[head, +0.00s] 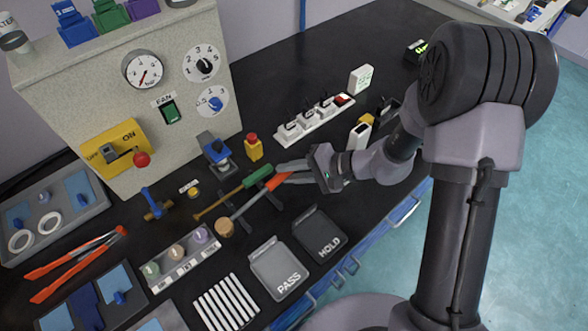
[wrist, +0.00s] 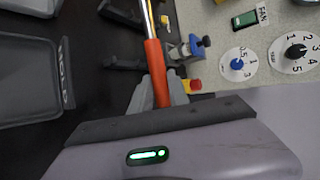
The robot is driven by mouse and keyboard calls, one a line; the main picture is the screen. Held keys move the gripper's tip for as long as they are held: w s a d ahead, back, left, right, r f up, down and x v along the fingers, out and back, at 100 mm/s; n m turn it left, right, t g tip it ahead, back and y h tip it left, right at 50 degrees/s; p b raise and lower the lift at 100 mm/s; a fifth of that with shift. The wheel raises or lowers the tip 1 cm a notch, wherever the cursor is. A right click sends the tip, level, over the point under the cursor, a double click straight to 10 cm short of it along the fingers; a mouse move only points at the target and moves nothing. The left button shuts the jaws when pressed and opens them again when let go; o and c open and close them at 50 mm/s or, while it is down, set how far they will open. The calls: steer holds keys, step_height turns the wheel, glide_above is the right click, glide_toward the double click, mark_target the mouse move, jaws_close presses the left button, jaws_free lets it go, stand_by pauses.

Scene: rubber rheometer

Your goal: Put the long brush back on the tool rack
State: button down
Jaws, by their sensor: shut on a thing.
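The long brush has an orange handle (head: 278,182), a thin silver shaft and a round tan head (head: 225,228) at its lower left end. My gripper (head: 288,172) is shut on the orange handle, which also shows between the fingers in the wrist view (wrist: 157,75). A dark rack with prongs (wrist: 122,63) shows left of the shaft in the wrist view; in the head view it is mostly hidden behind the tools. I cannot tell whether the brush touches it. A green-handled tool (head: 257,176) with a brass shaft is close behind the brush.
The PASS tray (head: 280,270) and HOLD tray (head: 320,236) lie in front. A strip with several knobs (head: 182,259) is left of the brush head. A blue-topped device (head: 215,150), a red-topped yellow button (head: 253,147) and a white switch strip (head: 313,122) stand behind.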

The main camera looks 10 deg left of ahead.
mark_target(290, 192)
steer(key=shift+s+a, duration=0.1)
steer(key=shift+s, duration=0.05)
steer(key=shift+f+b, duration=0.1)
steer(key=shift+b, duration=0.25)
steer(key=shift+f+b, duration=0.2)
steer(key=shift+b, duration=0.2)
step_height(290, 192, down, 5)
steer(key=b, duration=0.5)
steer(key=shift+f+b, duration=0.1)
steer(key=shift+b, duration=0.2)
steer(key=c, duration=1.2)
jaws_free()
steer(key=shift+c, duration=0.3)
